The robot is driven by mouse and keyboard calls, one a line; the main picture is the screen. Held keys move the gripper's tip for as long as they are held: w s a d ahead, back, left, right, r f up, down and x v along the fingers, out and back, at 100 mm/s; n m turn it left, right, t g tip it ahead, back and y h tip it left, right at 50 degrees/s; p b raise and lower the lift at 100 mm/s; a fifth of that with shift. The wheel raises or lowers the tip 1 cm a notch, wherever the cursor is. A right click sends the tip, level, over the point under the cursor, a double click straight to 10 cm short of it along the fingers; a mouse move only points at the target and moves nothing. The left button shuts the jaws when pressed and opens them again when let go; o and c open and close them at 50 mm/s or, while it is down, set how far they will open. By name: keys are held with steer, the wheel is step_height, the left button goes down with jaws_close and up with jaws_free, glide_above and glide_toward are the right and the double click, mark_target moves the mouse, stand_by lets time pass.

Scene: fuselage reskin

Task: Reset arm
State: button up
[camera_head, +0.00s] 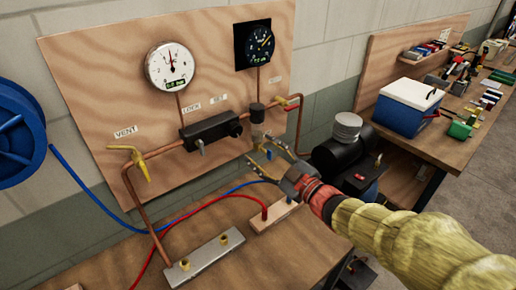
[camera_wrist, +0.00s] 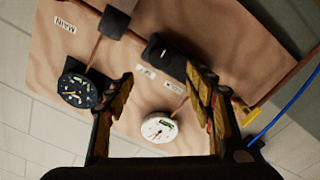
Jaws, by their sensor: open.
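My gripper (camera_head: 263,156) is at the end of my yellow-sleeved arm (camera_head: 405,240), which reaches in from the lower right in the head view. Its fingers are spread, with no held object visible between them. They are in front of the lower right part of the plywood gauge panel (camera_head: 80,62), near the copper pipe. In the wrist view the two fingers (camera_wrist: 160,88) stand well apart, with the panel behind them. I cannot tell whether a finger touches the pipe or its fittings.
The panel carries a white gauge (camera_head: 172,67), a dark gauge (camera_head: 254,45), a black block (camera_head: 210,131) and a yellow vent handle (camera_head: 130,155). Below are a metal manifold (camera_head: 205,259) and red and blue hoses. A black compressor (camera_head: 340,155) and a cluttered workbench (camera_head: 450,145) stand right.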

stand_by(0.4)
steer(key=s+d+f+m+g+h, duration=0.35)
steer(key=d+f+h, duration=0.2)
steer(key=d, duration=0.25)
steer(key=s+d+f+m+g+h, duration=0.2)
steer(key=d+f+m+h, duration=0.3)
steer(key=d+f, duration=0.25)
steer(key=s+d+m+g, duration=0.2)
steer(key=s+m+g, duration=0.2)
steer(key=s, duration=1.1)
steer(key=s+a+r+m, duration=0.1)
steer(key=s+a+r, duration=0.3)
steer(key=s+r, duration=0.4)
steer(key=shift+a+r, duration=0.25)
steer(key=shift+a, duration=0.15)
